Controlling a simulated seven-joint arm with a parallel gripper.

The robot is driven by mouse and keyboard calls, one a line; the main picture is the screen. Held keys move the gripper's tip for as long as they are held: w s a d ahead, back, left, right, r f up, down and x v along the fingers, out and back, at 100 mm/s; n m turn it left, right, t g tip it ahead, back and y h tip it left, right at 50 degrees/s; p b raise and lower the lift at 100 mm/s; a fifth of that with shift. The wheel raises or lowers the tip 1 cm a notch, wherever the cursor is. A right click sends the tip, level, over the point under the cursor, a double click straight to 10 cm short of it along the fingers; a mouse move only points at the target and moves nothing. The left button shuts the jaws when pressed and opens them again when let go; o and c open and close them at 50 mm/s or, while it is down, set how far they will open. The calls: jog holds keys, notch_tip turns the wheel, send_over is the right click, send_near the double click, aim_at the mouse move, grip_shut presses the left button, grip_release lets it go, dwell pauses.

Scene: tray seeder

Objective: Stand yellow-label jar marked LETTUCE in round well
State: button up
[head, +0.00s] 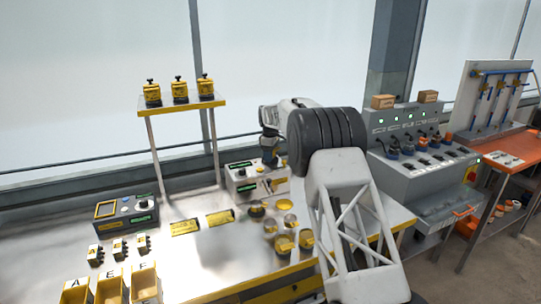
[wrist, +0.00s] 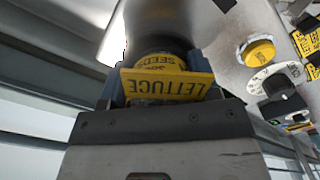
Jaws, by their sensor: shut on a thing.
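The jar with the yellow label (wrist: 165,86) marked LETTUCE is between the fingers of my gripper (wrist: 155,80) in the wrist view. The lettering reads upside down there, and a yellow top marked SEEDS shows behind the label. My gripper is shut on this jar. In the head view my gripper (head: 269,150) is over the white machine box (head: 242,182) on the bench, partly hidden by my arm. A dark round shape shows behind the jar in the wrist view. I cannot make out the round well or whether the jar touches it.
Several round jars or lids (head: 284,243) stand on the bench to the front right. A yellow shelf (head: 182,105) holds three yellow jars. A blue-grey device (head: 126,214) stands left.

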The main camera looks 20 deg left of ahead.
jog(key=shift+r, duration=0.95)
jog(key=shift+r, duration=0.1)
jog(key=shift+f, duration=0.65)
dwell(0.5)
jog(key=shift+f, duration=0.35)
